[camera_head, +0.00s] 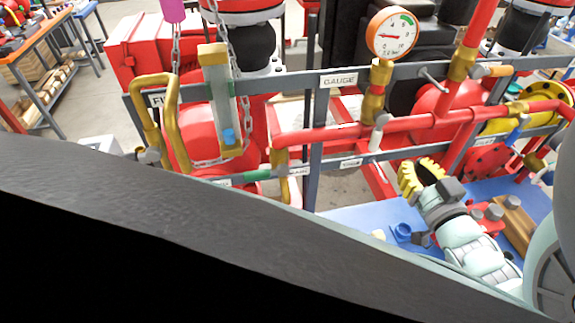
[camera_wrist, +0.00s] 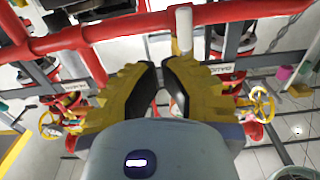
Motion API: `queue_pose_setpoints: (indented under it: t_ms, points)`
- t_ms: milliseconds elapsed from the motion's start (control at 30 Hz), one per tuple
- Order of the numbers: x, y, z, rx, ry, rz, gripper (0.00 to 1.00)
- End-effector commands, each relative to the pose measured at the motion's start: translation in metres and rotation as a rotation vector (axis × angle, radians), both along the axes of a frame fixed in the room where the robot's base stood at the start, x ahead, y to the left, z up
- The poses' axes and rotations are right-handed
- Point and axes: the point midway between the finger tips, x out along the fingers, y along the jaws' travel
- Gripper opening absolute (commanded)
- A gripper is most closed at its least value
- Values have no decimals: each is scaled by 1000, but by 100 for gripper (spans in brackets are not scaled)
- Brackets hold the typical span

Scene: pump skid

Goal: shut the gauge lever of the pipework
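The round gauge (camera_head: 391,34) with an orange rim stands above a brass fitting on the pipework. Below it, a brass valve body (camera_head: 373,104) meets the red pipe, and a pale lever (camera_head: 376,138) hangs down from it near the GAUGE label (camera_head: 340,80). In the wrist view a pale, upright lever (camera_wrist: 184,28) on brass stands just beyond my fingertips; I take it for the same lever. My gripper (camera_head: 421,172) is below and right of the lever in the head view, apart from it. Its yellow fingers (camera_wrist: 161,72) show a narrow, empty gap between dark pads.
A red horizontal pipe (camera_head: 330,133) and grey label rails (camera_head: 290,82) cross close to my gripper. A brass-ended sight tube (camera_head: 219,95) and a bent brass pipe stand at left. Another grey lever (camera_head: 433,78) is at upper right. Yellow handwheels (camera_wrist: 262,104) show in the wrist view.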

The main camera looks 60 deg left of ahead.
Motion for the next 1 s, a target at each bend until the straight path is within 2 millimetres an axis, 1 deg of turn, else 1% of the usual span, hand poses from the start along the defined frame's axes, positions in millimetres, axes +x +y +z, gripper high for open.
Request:
queue_pose_setpoints:
  t_ms: [167,1000]
  points:
    - [1,8,1,3,-1,7,0]
    - [22,59,1,3,-2,6,0]
